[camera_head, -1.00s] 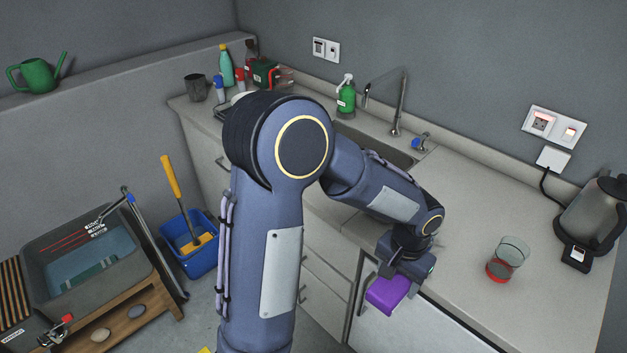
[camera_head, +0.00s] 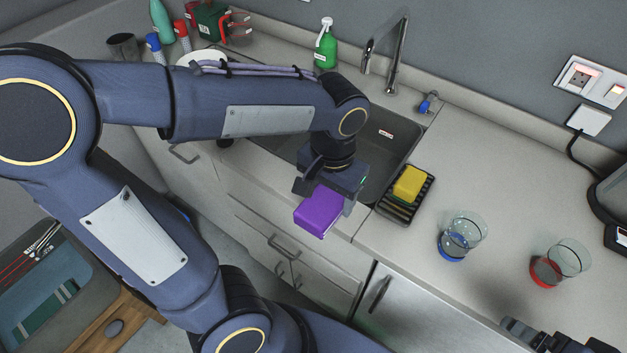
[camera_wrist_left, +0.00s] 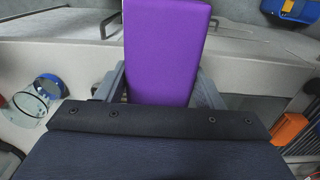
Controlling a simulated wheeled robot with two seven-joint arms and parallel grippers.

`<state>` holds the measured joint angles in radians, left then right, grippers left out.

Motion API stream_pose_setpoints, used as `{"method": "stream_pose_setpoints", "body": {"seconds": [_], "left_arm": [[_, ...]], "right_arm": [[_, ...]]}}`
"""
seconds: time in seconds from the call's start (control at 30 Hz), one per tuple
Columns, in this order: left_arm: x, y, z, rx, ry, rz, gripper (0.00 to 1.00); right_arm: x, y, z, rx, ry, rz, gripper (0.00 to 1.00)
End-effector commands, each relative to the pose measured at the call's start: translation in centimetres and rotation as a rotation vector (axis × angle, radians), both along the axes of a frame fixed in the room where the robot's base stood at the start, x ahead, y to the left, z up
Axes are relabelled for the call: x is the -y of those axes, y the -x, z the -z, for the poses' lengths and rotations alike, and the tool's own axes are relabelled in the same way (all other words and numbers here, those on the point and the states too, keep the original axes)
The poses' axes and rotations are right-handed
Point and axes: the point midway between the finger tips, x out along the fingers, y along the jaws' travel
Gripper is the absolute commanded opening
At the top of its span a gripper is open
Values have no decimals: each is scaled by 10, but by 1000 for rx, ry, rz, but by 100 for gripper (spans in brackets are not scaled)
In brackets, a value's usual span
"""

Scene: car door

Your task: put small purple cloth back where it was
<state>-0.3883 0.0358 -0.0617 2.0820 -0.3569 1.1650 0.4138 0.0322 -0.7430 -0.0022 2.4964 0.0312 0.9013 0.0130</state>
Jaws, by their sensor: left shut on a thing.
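The small purple cloth (camera_head: 319,211) looks like a folded block. My left gripper (camera_head: 330,190) is shut on it and holds it in front of the sink's front edge, above the cabinet fronts. In the left wrist view the purple cloth (camera_wrist_left: 163,50) lies between the two fingers of the left gripper (camera_wrist_left: 160,88), which press on its sides. A dark part at the bottom right edge of the head view looks like my right gripper (camera_head: 535,338); it is cut off and its jaws cannot be read.
The sink (camera_head: 385,150) is behind the left gripper. A yellow sponge (camera_head: 409,184) sits on a black rack (camera_head: 398,208) at its right. A blue-based glass (camera_head: 460,238) and a red-based glass (camera_head: 558,265) stand on the counter (camera_head: 500,180). A green spray bottle (camera_head: 326,46) stands behind the sink.

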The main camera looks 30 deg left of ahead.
Motion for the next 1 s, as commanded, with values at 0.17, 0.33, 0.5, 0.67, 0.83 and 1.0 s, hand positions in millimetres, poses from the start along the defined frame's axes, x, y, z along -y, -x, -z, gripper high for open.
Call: {"method": "stream_pose_setpoints", "body": {"seconds": [0.17, 0.33, 0.5, 0.67, 0.83, 1.0], "left_arm": [[-32, -34, 18, -6, -2, -7, 43], [-53, -56, 50, -7, -3, -4, 43], [-64, -71, 72, -2, -1, -1, 43], [-70, -77, 82, -1, -1, -1, 43], [-71, -78, 106, -4, -1, 1, 43], [-71, -78, 115, 1, -1, 0, 43]], "right_arm": [[0, 0, -11, 0, 0, 0, 82], [0, 0, -14, 0, 0, 0, 82], [0, 0, -16, 0, 0, 0, 82], [0, 0, -17, 0, 0, 0, 82], [0, 0, -18, 0, 0, 0, 82], [0, 0, -18, 0, 0, 0, 82]]}}
